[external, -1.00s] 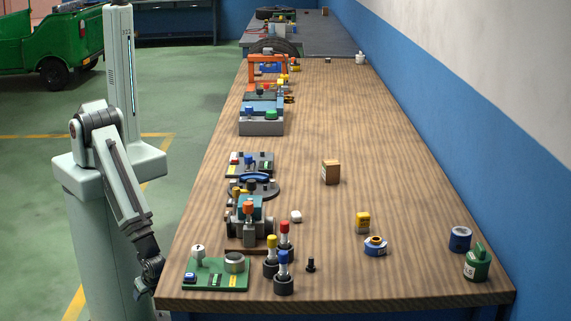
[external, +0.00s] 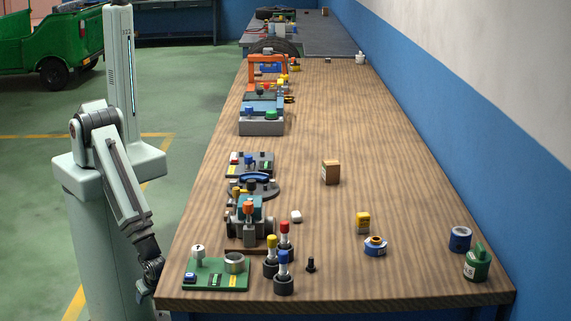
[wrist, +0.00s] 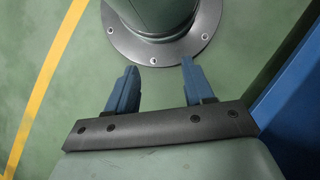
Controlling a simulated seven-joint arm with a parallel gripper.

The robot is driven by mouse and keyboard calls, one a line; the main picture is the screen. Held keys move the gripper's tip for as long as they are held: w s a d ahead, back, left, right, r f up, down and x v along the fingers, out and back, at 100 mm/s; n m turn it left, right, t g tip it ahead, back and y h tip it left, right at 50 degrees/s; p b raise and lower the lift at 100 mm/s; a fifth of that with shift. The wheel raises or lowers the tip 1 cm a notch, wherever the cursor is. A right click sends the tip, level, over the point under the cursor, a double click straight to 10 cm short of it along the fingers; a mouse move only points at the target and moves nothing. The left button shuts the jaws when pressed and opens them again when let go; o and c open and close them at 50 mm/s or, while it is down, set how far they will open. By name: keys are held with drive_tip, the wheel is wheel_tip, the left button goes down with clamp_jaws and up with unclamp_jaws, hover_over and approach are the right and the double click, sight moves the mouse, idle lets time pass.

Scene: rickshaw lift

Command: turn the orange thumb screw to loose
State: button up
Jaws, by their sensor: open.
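A small orange knob (external: 248,208) stands upright on a grey and teal vise-like device (external: 262,226) near the table's left edge; it looks like the orange thumb screw, but its thread and how tight it is are too small to tell. My gripper (external: 148,284) hangs low beside the table's near left corner, left of and nearer than the knob, well apart from it. In the wrist view my gripper (wrist: 158,68) has its two blue fingers spread with nothing between them.
A green board (external: 215,281) with a white knob and a grey cup lies at the near left corner. Bottles with yellow, red and blue (external: 283,270) caps stand right of it. A dark round fixture (external: 262,190) sits behind the device.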

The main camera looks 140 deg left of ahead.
drive_tip(key=w+d+r+m+t, duration=0.25)
drive_tip(key=w+d, duration=0.35)
drive_tip(key=w, duration=0.5)
drive_tip(key=w+d+r+m+t, duration=0.2)
drive_tip(key=w+d+r, duration=0.3)
drive_tip(key=w, duration=0.6)
drive_tip(key=w+d+r+m+t, duration=0.2)
drive_tip(key=w+d, duration=0.5)
drive_tip(key=w, duration=0.4)
drive_tip(key=w+d+r+m+t+h, duration=0.1)
drive_tip(key=w+d+r+m, duration=0.1)
drive_tip(key=w+d+r, duration=0.5)
drive_tip(key=w+d+r+m+t+h, duration=0.15)
drive_tip(key=w+d+r, duration=0.25)
drive_tip(key=d+r, duration=0.7)
drive_tip(key=w+d+r+m+t, duration=0.1)
drive_tip(key=w+d+r, duration=0.5)
drive_tip(key=r, duration=0.4)
wheel_tip(320, 180, up, 31)
drive_tip(key=g+y, duration=0.2)
drive_tip(key=g, duration=0.2)
hover_over(248, 203)
drive_tip(key=shift+m, duration=0.3)
wheel_tip(248, 203, down, 13)
drive_tip(key=shift+f, duration=0.15)
